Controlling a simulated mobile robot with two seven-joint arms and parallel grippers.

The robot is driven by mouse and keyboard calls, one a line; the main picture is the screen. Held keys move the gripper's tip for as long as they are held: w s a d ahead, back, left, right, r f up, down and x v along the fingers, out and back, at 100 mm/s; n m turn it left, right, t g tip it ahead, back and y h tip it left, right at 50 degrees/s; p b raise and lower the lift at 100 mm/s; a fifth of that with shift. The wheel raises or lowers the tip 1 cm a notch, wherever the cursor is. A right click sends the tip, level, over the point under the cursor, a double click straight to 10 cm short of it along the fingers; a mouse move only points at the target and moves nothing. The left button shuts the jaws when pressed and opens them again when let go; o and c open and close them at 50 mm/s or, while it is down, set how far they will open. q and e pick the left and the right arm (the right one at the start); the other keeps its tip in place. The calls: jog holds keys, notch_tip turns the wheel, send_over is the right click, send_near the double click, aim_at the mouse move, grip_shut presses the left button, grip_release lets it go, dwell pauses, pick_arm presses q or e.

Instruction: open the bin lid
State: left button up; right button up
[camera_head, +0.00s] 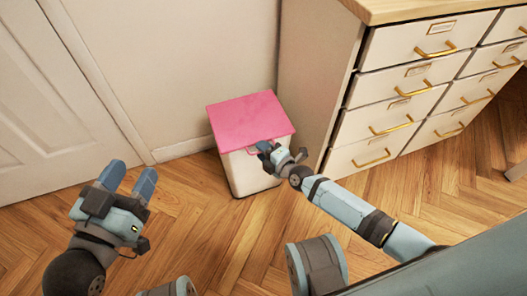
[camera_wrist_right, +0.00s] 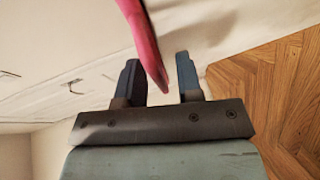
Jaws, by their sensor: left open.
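The bin has a cream body (camera_head: 247,176) and a flat pink lid (camera_head: 250,118), and it stands on the floor against the wall. The lid lies shut over the top. My right gripper (camera_head: 266,150) is at the lid's front edge. In the right wrist view my right gripper (camera_wrist_right: 159,82) has its two dark fingers apart, with the pink lid (camera_wrist_right: 141,35) edge reaching between them and gaps on both sides. My left gripper (camera_head: 128,179) is open and empty above the floor at the lower left, away from the bin.
A cream drawer cabinet (camera_head: 312,82) with brass handles and a wooden top stands close to the right of the bin. A pale panelled door (camera_head: 60,120) is at the left. The wooden floor (camera_head: 195,215) in front of the bin is clear.

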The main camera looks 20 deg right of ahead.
grip_shut()
jog(key=shift+r, duration=0.1)
